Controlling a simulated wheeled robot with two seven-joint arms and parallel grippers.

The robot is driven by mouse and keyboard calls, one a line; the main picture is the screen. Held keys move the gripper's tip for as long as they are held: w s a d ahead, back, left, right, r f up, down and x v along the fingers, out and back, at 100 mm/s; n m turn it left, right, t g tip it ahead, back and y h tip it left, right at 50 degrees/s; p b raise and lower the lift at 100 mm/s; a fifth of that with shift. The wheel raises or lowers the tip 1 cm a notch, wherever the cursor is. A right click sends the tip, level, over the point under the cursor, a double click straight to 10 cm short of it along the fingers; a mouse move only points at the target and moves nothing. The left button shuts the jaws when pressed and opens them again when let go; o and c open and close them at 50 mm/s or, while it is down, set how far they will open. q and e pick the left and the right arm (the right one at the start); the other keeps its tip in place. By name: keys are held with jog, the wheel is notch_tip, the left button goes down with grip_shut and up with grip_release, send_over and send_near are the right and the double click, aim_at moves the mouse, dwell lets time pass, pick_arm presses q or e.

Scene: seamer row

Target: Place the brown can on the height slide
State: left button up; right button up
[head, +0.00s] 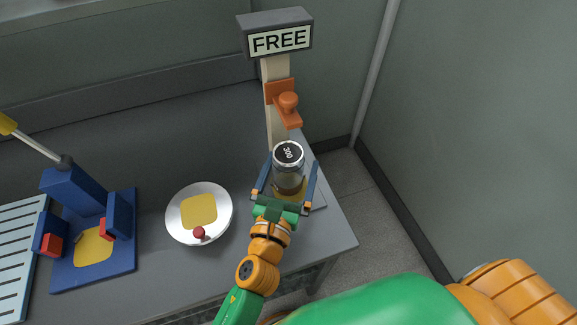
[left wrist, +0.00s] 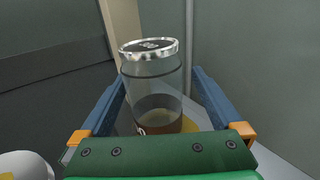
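The can (head: 289,172) is a clear-walled cylinder with brown contents low inside and a dark lid marked 300. It is upright over the yellow patch at the foot of the height slide (head: 278,68), a pale post with an orange slider and a FREE sign. My left gripper (head: 287,183) is open, its blue fingers either side of the can with gaps showing. In the left wrist view the can (left wrist: 152,90) stands between the spread fingers, its lower front partly hidden by the green palm. My right gripper is out of view.
A white round dish (head: 181,222) with a yellow patch and red knob lies left of the slide. A blue seamer (head: 75,190) with a lever and a slatted pale rack (head: 14,250) are further left. The table's right edge (head: 335,205) is close to the slide.

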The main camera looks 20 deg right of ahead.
pick_arm(q)
jog(key=shift+s+d, duration=0.1)
jog(key=shift+s, duration=0.05)
jog(key=shift+s+a, duration=0.1)
jog(key=shift+a, duration=0.15)
jog(key=b+v, duration=0.2)
jog(key=v, duration=0.8)
jog(key=shift+s+a+f, duration=0.1)
jog(key=shift+s+f, duration=0.05)
jog(key=shift+s, duration=0.1)
jog(key=shift+s+a, duration=0.3)
jog(key=shift+s, duration=0.1)
